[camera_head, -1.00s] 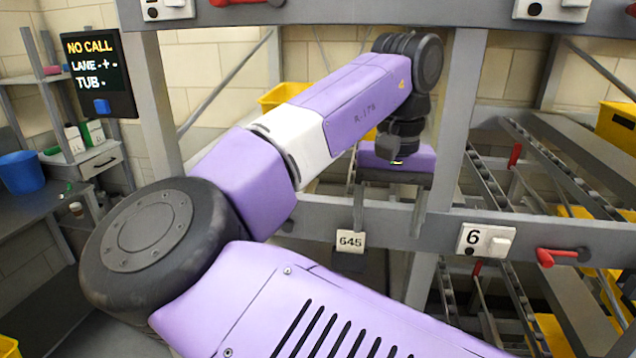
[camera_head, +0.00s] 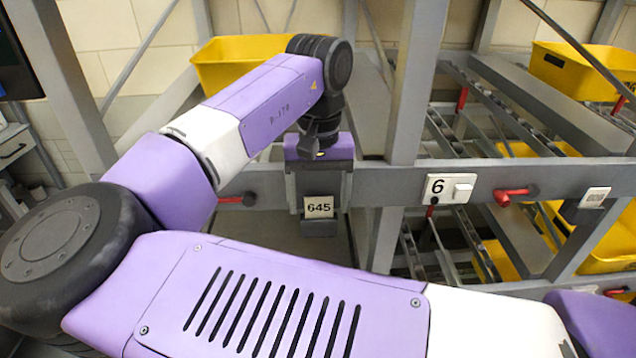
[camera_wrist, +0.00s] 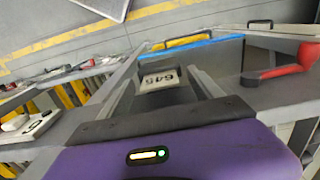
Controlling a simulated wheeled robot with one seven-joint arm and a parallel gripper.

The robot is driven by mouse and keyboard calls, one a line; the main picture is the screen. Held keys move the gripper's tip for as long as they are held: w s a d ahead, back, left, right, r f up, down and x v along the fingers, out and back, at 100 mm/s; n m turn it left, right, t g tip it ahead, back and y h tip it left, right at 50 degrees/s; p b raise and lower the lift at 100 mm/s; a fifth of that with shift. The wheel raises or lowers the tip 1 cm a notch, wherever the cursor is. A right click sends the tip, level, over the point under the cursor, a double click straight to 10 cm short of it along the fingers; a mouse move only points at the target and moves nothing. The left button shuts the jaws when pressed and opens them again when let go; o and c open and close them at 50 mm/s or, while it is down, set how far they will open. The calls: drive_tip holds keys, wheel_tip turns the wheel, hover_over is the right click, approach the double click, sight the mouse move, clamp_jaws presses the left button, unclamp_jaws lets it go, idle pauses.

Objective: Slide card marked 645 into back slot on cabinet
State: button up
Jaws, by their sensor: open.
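The card marked 645 (camera_head: 319,207) is a small pale plate with dark digits. It stands upright in a grey holder (camera_head: 320,229) at the front rail of the rack. My gripper (camera_head: 320,190) points down over the card, open, with a grey finger on either side. In the wrist view the card (camera_wrist: 159,78) appears upside down between the two fingers, with no grip on it visible. I cannot make out the cabinet or its back slot in these frames.
The grey rail (camera_head: 390,183) carries a plate marked 6 (camera_head: 450,188) and a red lever (camera_head: 512,195) right of the card. Another pale plate (camera_head: 594,197), too blurred to read, is at far right. Yellow tubs (camera_head: 585,72) sit on the rack. A post (camera_head: 407,90) stands close right.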

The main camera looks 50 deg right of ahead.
drive_tip(key=shift+f, duration=0.25)
drive_tip(key=c, duration=1.4)
drive_tip(key=shift+r, duration=0.1)
drive_tip(key=shift+r, duration=0.1)
drive_tip(key=shift+r+p, duration=0.35)
drive_tip(key=shift+p, duration=0.15)
drive_tip(key=shift+r+p, duration=1.8)
drive_tip(key=shift+r, duration=0.3)
